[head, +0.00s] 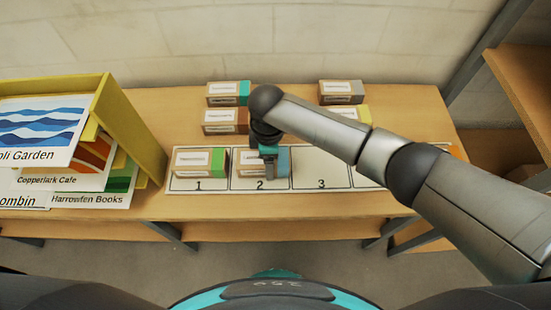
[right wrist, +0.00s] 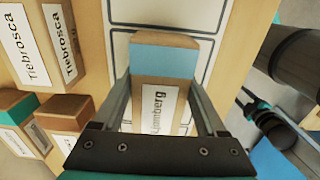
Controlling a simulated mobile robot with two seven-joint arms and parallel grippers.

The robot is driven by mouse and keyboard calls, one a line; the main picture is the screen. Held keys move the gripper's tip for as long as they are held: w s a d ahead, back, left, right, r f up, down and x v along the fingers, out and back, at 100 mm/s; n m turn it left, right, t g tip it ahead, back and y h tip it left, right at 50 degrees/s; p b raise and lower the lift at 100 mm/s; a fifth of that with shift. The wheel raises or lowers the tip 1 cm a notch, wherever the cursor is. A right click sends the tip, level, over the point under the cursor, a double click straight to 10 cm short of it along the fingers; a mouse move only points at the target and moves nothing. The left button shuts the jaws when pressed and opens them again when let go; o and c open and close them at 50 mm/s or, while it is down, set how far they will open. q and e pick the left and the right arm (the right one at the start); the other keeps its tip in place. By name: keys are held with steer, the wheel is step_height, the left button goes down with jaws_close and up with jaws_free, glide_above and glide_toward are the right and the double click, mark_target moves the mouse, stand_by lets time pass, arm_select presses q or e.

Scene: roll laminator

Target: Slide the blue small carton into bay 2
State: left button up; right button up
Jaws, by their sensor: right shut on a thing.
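The blue small carton (head: 250,165) is brown with a blue end and a white label. It lies inside the outline of bay 2 (head: 245,185) on the white mat, above the printed number. My right gripper (head: 268,168) reaches down over it from above. In the right wrist view its fingers stand on either side of the carton (right wrist: 163,62), shut on it. The gripper and wrist hide part of the carton in the head view. The carton appears to rest on the mat. My left gripper is not in view.
Bay 1 holds a green-ended carton (head: 201,161). Bay 3 (head: 320,168) is empty. Teal-ended (head: 228,93), brown (head: 225,121), grey-ended (head: 340,92) and partly hidden yellow-ended (head: 362,113) cartons stand behind the mat. A yellow rack (head: 125,125) with signs stands left.

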steer(key=shift+a, duration=0.3)
steer(key=o, duration=1.4)
steer(key=shift+r, duration=0.15)
step_height(320, 180, up, 6)
steer(key=p, duration=0.6)
steer(key=shift+s, duration=0.1)
